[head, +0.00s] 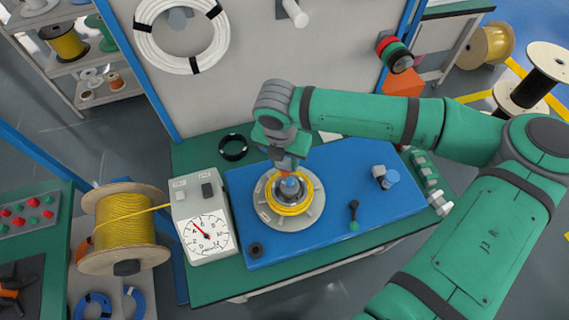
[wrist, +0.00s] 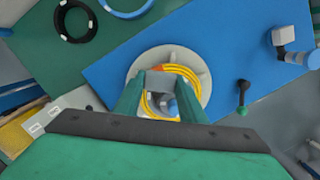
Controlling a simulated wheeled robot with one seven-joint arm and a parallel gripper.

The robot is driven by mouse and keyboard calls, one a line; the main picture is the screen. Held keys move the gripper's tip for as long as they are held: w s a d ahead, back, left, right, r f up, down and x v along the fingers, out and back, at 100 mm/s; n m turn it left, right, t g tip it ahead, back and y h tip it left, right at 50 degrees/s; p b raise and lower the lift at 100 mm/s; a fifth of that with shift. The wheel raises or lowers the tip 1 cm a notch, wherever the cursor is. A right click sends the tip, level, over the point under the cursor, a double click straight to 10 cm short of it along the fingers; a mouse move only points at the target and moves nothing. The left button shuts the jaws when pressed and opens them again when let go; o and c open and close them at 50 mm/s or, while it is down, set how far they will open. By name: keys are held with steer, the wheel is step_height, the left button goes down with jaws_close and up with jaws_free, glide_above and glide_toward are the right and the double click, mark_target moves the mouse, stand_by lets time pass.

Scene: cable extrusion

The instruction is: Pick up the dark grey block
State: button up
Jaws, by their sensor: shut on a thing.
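My gripper (head: 286,170) is low over the grey round plate (head: 307,212), which carries a coil of yellow cable (head: 300,205). In the wrist view, my gripper (wrist: 160,92) has its two green fingers either side of a grey block (wrist: 159,80) and is shut on it. The block sits above the coil, and it partly hides the coil and the hub with a blue-grey knob. In the head view I cannot make out the block clearly behind the fingers. Whether it touches the plate or coil I cannot tell.
The plate lies on a blue board (head: 335,240) on a green table. A white gauge box (head: 204,222) stands at left, with a yellow cable spool (head: 124,232) beyond it. A black ring (head: 233,147), a small handle (head: 353,214) and a grey-blue fitting (head: 385,177) are nearby.

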steer(key=s+d+r, duration=0.1)
steer(key=r, duration=0.1)
steer(key=s+d+r, duration=0.2)
steer(key=r, duration=0.1)
steer(key=shift+s+r, duration=0.3)
steer(key=shift+s, duration=0.1)
steer(key=s+d+r, duration=0.4)
steer(key=s+d, duration=0.1)
steer(key=s, duration=0.2)
steer(key=shift+s+d, duration=0.15)
steer(key=shift+s, duration=0.1)
steer(key=o, duration=0.4)
steer(key=shift+c, duration=1.2)
